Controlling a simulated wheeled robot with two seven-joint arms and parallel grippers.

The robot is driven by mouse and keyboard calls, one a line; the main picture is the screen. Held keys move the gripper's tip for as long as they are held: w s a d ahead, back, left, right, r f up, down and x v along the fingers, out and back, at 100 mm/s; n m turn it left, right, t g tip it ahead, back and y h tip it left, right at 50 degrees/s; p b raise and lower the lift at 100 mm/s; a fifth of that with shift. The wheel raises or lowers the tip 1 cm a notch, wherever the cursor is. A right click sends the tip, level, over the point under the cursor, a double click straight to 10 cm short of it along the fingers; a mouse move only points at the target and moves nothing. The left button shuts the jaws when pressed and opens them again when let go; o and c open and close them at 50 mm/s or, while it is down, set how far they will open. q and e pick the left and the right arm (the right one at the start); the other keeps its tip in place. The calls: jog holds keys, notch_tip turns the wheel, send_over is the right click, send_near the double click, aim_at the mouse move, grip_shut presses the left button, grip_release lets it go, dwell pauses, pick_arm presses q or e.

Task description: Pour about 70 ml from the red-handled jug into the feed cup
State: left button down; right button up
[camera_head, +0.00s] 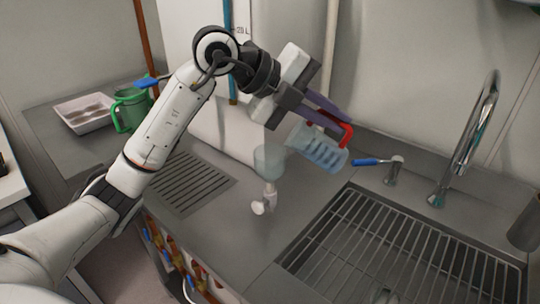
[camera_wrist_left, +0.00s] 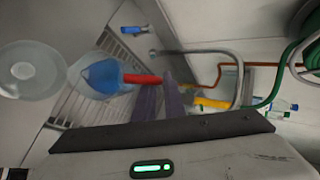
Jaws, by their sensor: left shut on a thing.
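The clear jug (camera_head: 318,151) with a red handle (camera_head: 346,136) is in the air, tilted, just right of the feed cup. My left gripper (camera_head: 327,114) is shut on the red handle from above. The feed cup (camera_head: 268,162) is a translucent cup on a white fitting above the counter. In the left wrist view, the jug (camera_wrist_left: 100,76) shows blue liquid, and the red handle (camera_wrist_left: 142,79) runs to my purple fingers (camera_wrist_left: 160,102). The round feed cup (camera_wrist_left: 30,70) is to its left. I cannot make out a stream between them. My right gripper is not in view.
A sink with a wire rack (camera_head: 400,255) and a tall tap (camera_head: 470,140) lie to the right. A blue-handled valve (camera_head: 394,170) stands behind the sink. A green jug (camera_head: 131,108) and a white tray (camera_head: 84,112) are at the far left. A grooved drainboard (camera_head: 185,185) is clear.

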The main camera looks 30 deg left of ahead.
aim_at(311, 129)
pick_arm(q)
jog(key=shift+s+a+r+h+b, duration=0.15)
jog(key=shift+a+r+h+b, duration=0.3)
jog(key=shift+b, duration=0.6)
jog(key=shift+r+t, duration=0.1)
jog(key=shift+t, duration=0.2)
jog(key=shift+s+a+r+n+h+b, duration=0.15)
jog(key=shift+a+r+n+h+b, duration=0.3)
jog(key=shift+b, duration=0.75)
jog(key=shift+a+h+b, duration=0.1)
jog(key=shift+h+b, duration=0.2)
jog(key=shift+b, duration=0.05)
jog(key=shift+s+a+t, duration=0.15)
jog(key=shift+a+t, duration=0.15)
jog(key=shift+t, duration=0.1)
jog(key=shift+s+a+r+h+b, duration=0.2)
jog(key=shift+a+h+b, duration=0.1)
jog(key=shift+a+b, duration=0.25)
